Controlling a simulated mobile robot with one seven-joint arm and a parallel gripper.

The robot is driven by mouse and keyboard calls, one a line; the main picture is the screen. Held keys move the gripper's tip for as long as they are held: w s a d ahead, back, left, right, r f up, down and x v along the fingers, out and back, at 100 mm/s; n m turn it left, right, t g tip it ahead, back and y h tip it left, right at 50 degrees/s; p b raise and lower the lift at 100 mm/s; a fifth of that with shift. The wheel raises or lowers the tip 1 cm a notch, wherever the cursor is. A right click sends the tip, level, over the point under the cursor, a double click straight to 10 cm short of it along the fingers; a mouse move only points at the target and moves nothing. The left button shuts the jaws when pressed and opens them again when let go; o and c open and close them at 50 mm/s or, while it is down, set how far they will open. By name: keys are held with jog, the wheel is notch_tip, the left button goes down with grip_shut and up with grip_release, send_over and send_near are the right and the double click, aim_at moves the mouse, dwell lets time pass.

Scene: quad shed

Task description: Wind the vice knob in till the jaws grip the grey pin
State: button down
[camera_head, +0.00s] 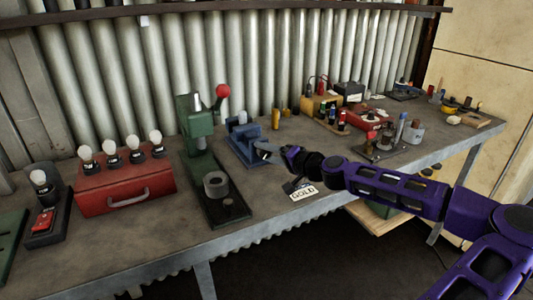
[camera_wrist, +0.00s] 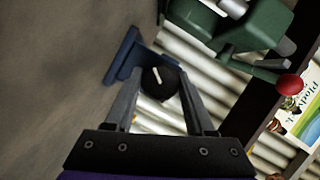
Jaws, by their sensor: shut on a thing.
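The blue vice (camera_head: 241,140) stands on the bench, right of the green press. My gripper (camera_head: 268,150) reaches it from the right, at the vice's near right end. In the wrist view the vice (camera_wrist: 122,58) shows as a blue body beyond my fingers. The dark round knob (camera_wrist: 167,88) with a pale mark sits between the two fingers of my gripper (camera_wrist: 161,82). My gripper is shut on the knob.
The green press (camera_head: 197,130) with a red-ended lever stands left of the vice. A red box (camera_head: 124,190) with several bulbs is further left. A card (camera_head: 303,193) lies near the front edge, below my arm. Several small devices crowd the bench's right side.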

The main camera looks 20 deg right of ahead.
jog(key=shift+c, duration=1.3)
grip_release()
jog(key=p+v, duration=0.1)
jog(key=v, duration=1.5)
jog(key=shift+s+r, duration=0.2)
jog(key=shift+s, duration=0.05)
jog(key=shift+s+d, duration=0.15)
jog(key=shift+s, duration=0.25)
